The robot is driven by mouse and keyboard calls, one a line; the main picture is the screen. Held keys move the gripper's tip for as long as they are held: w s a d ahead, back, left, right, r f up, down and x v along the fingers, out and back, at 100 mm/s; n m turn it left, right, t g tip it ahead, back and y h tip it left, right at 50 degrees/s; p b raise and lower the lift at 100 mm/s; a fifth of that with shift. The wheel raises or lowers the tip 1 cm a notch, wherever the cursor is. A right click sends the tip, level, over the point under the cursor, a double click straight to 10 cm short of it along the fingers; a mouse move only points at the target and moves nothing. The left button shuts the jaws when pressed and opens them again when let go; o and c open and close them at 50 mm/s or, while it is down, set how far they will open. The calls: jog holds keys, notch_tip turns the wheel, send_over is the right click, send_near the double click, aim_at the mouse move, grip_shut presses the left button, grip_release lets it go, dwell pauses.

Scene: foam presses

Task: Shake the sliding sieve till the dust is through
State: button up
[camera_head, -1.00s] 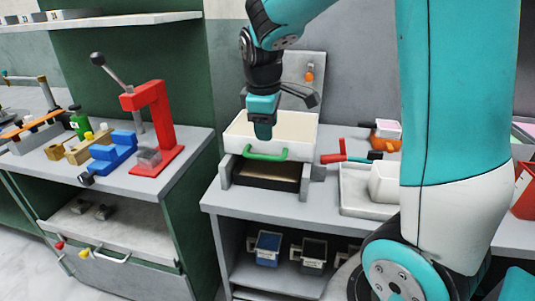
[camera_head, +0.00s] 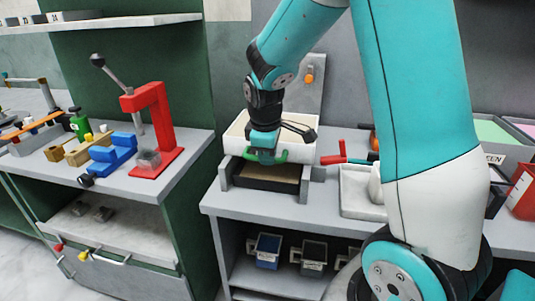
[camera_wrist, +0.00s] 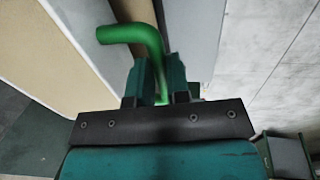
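The sieve is a white tray (camera_head: 304,152) with a cream inside and a green handle (camera_head: 283,157) on its front. It sits over a grey frame (camera_head: 306,184) with a dark, brown-floored box (camera_head: 268,184) below. My gripper (camera_head: 266,156) is down at the handle, in front of the tray. In the wrist view the green handle (camera_wrist: 150,36) runs between my two fingers (camera_wrist: 157,80), one on each side. Whether they press on it cannot be told. Dust on the sieve is too small to make out.
A red press (camera_head: 160,120) and a blue block (camera_head: 113,150) stand on the left bench. A red-handled tool (camera_head: 340,157) and a white tray (camera_head: 357,196) lie right of the sieve. Small bins (camera_head: 267,249) are on the shelf below.

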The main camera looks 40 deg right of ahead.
jog(key=w+d+p, duration=0.1)
jog(key=w+d, duration=0.1)
jog(key=d, duration=0.1)
jog(key=w+d+p, duration=0.1)
jog(key=w+d, duration=0.2)
jog(key=shift+w+d+r, duration=0.1)
jog(key=shift+w+d, duration=0.1)
jog(key=shift+d, duration=0.15)
grip_shut()
jog(key=o, duration=0.7)
grip_release()
jog(key=shift+d, duration=0.1)
jog(key=shift+o, duration=0.3)
notch_tip(320, 180, up, 17)
jog(key=s+a, duration=0.2)
jog(key=a, duration=0.1)
